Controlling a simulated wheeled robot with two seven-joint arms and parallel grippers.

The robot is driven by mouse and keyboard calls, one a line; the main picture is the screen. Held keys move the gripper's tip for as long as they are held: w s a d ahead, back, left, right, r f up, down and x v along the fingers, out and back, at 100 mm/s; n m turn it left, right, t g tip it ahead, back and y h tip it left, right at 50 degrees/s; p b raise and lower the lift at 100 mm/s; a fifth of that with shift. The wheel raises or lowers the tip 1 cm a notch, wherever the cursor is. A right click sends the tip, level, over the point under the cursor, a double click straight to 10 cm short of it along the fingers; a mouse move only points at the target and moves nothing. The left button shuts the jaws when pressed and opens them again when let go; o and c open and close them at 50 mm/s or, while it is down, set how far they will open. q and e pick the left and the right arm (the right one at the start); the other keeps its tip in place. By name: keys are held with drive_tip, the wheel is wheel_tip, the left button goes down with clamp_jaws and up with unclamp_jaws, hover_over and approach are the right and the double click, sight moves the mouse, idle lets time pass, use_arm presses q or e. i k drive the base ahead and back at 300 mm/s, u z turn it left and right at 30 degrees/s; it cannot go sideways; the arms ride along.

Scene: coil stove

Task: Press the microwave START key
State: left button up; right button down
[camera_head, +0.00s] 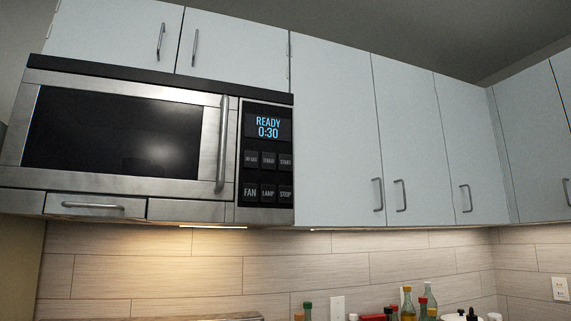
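The microwave (130,185) is mounted under the upper cabinets at the left in the head view. Its door is shut, with a dark window (112,132) and a vertical handle (222,145). The black control panel (266,208) at its right side has a lit display (267,127) reading "READY 0:30". Below it are two rows of keys. The START key (286,160) is at the right end of the upper row, above the STOP key (285,193). Neither of my grippers shows in this view.
White upper cabinets (335,130) with metal handles run to the right of the microwave, all shut. Several bottles (408,304) stand low at the bottom edge, before a tiled backsplash (200,275). The space in front of the control panel looks clear.

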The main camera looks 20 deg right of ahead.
sight(284, 161)
drive_tip(key=u, duration=1.15)
drive_tip(key=k, duration=0.65)
drive_tip(key=z, duration=1.05)
drive_tip(key=i, duration=0.5)
drive_tip(key=z, duration=0.1)
